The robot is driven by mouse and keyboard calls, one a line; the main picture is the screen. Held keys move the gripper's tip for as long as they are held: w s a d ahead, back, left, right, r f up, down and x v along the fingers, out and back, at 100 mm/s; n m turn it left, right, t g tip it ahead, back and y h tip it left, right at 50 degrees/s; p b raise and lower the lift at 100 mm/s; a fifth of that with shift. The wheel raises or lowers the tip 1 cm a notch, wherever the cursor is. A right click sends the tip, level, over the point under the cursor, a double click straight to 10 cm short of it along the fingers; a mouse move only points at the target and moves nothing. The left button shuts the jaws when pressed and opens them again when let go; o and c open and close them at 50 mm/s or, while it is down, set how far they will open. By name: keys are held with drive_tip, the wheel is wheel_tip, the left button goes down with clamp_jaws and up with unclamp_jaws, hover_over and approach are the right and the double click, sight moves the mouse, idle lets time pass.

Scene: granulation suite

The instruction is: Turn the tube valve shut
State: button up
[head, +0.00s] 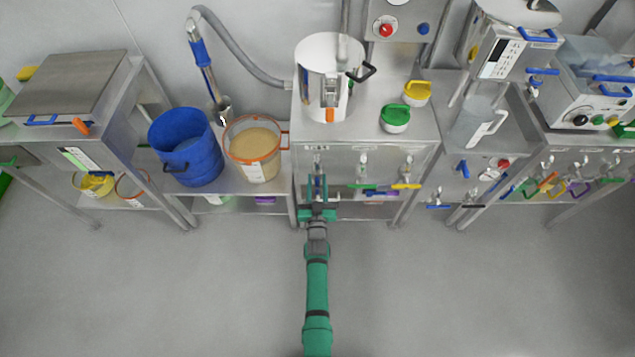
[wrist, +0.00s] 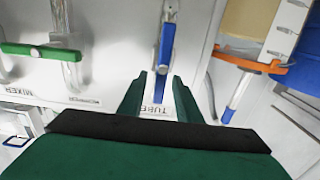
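The tube valve's blue lever (wrist: 166,48) stands in line with its metal pipe, above a label reading TUBE (wrist: 157,92) in the wrist view. In the head view the blue lever (head: 323,184) is on the left of the cabinet front, partly hidden by my gripper. My gripper (head: 317,187) is in front of this valve. In the wrist view its two green fingers (wrist: 158,80) are apart, with the near end of the blue lever at or between their tips. Contact cannot be told.
A yellow-levered valve (head: 405,186) is farther right. An orange-rimmed tub (head: 255,165) and a blue bin (head: 186,150) stand left of the cabinet. The floor in front (head: 450,290) is clear.

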clamp_jaws()
drive_tip(key=shift+d+m, duration=0.1)
drive_tip(key=shift+m, duration=0.2)
drive_tip(key=shift+d+f+m, duration=0.45)
drive_tip(key=shift+f+m, duration=0.05)
drive_tip(key=shift+m, duration=2.35)
drive_tip(key=shift+d+f+m, duration=0.4)
drive_tip(key=shift+f+m, duration=0.1)
drive_tip(key=shift+m, duration=2.4)
drive_tip(key=shift+d+f+m, duration=0.45)
drive_tip(key=shift+f+m, duration=0.05)
drive_tip(key=shift+m, duration=2.35)
unclamp_jaws()
